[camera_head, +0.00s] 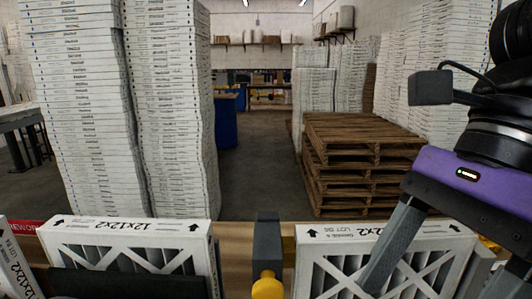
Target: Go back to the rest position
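My gripper (440,272), with a purple body and grey fingers, hangs at the right. Its left finger crosses in front of a white boxed filter (340,236) standing at the bottom right. The other finger is partly cut off by the right edge. The fingers look spread apart, and I see nothing held between them. Whether the finger touches the filter cannot be told.
Another filter (130,232) marked 12x12x2 stands at the bottom left. A dark post with a yellow knob (268,287) is between the filters. Tall filter stacks (170,100) rise at left, wooden pallets (350,150) at right.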

